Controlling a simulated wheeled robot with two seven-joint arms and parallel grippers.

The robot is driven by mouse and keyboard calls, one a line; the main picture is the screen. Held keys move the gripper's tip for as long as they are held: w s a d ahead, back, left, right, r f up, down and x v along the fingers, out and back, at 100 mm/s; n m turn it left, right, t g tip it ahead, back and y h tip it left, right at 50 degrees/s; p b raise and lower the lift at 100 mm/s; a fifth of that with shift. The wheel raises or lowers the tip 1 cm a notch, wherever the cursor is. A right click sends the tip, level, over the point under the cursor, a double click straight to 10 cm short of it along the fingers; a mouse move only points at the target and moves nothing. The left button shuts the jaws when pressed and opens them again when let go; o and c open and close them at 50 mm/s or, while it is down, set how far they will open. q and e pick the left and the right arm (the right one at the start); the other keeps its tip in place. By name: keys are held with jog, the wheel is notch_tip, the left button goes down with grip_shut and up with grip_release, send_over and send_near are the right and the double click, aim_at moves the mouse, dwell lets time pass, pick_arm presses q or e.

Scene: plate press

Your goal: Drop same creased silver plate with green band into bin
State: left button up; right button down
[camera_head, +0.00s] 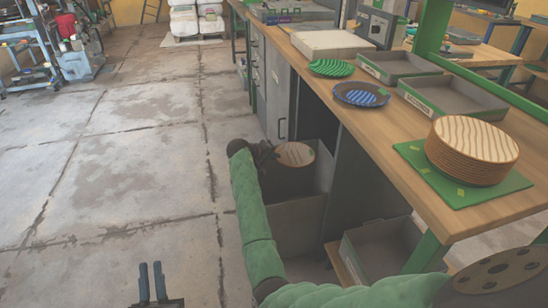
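I cannot make out a silver plate with a green band. A tan, round, plate-like disc (295,154) shows at the upper end of the grey bin (298,222) beside the bench; its markings are too small to tell. My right arm, in a green sleeve, reaches up from the bottom right. Its dark gripper (265,154) is just left of the disc, at the bin; its fingers blend into the dark background, so I cannot tell whether it touches the disc. My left gripper (152,283) is low over the floor, empty, with a narrow gap between its upright fingers.
The wooden bench (400,140) holds a green striped plate (331,68), a dark plate with blue waves (361,94), grey trays (452,98) and a stack of tan wavy plates (472,150) on a green mat (425,165). Another grey box (385,250) stands below.

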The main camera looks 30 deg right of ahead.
pick_arm(q)
jog(key=shift+f, duration=0.1)
pick_arm(e)
jog(key=c, duration=1.6)
grip_release()
